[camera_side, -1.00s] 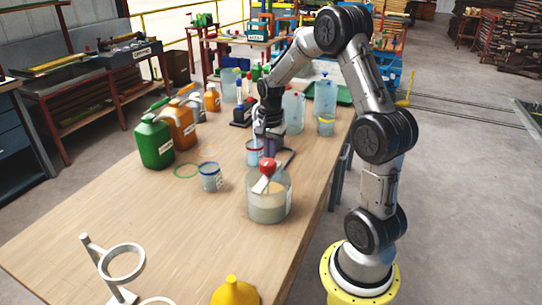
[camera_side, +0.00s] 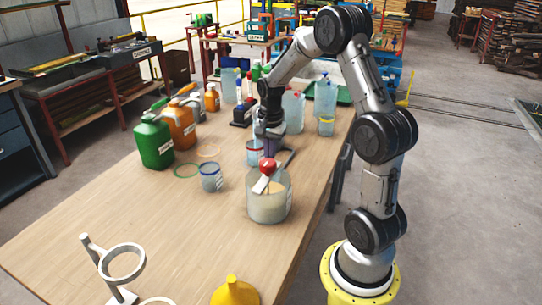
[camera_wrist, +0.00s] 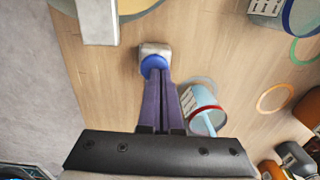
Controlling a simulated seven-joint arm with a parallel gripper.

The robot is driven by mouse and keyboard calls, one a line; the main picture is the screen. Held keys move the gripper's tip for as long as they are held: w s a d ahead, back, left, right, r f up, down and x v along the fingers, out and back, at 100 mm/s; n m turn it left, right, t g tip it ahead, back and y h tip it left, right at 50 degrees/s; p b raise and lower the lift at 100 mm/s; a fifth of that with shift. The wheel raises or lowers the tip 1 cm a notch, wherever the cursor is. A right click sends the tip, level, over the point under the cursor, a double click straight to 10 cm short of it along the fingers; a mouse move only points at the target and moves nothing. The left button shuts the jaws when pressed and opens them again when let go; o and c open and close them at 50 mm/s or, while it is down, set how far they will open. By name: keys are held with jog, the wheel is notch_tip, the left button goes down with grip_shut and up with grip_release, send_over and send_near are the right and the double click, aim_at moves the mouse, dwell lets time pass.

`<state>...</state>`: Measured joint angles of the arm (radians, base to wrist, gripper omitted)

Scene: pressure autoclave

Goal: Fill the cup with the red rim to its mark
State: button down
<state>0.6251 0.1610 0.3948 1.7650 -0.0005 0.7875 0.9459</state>
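The cup with the red rim (camera_side: 254,153) stands on the table beneath my gripper (camera_side: 271,150). In the wrist view the cup (camera_wrist: 206,119) is right of my fingers, with a white label and a pale blue stick-like part along it. My purple fingers (camera_wrist: 156,75) lie close together, pointing down. A small grey block with a blue round top (camera_wrist: 155,62) shows at their tips; I cannot tell whether they hold it. The cup's mark is not legible.
A blue-rimmed cup (camera_side: 210,178) stands left of the jar, near a green ring (camera_side: 187,170). Green (camera_side: 153,142) and orange (camera_side: 179,128) jugs stand left. Clear bottles (camera_side: 293,112) and a yellow-banded cup (camera_side: 326,126) stand behind. The left front table is open, before a white stand (camera_side: 121,262) and yellow funnel (camera_side: 235,292).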

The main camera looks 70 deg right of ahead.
jog(key=shift+s+a+f+g, duration=0.15)
jog(key=shift+s+a+f, duration=0.1)
jog(key=shift+f, duration=0.15)
jog(key=shift+s+a+f+g, duration=0.1)
jog(key=shift+s+f+g, duration=0.1)
jog(key=shift+f, duration=0.2)
notch_tip(320, 180, up, 16)
jog(key=w, duration=0.1)
jog(key=shift+d+f, duration=0.2)
jog(key=shift+d, duration=0.2)
dwell(0.7)
jog(key=shift+s+a+r, duration=0.2)
jog(key=shift+s+r, duration=0.1)
jog(key=shift+r, duration=0.35)
notch_tip(320, 180, down, 14)
jog(key=shift+f, duration=0.1)
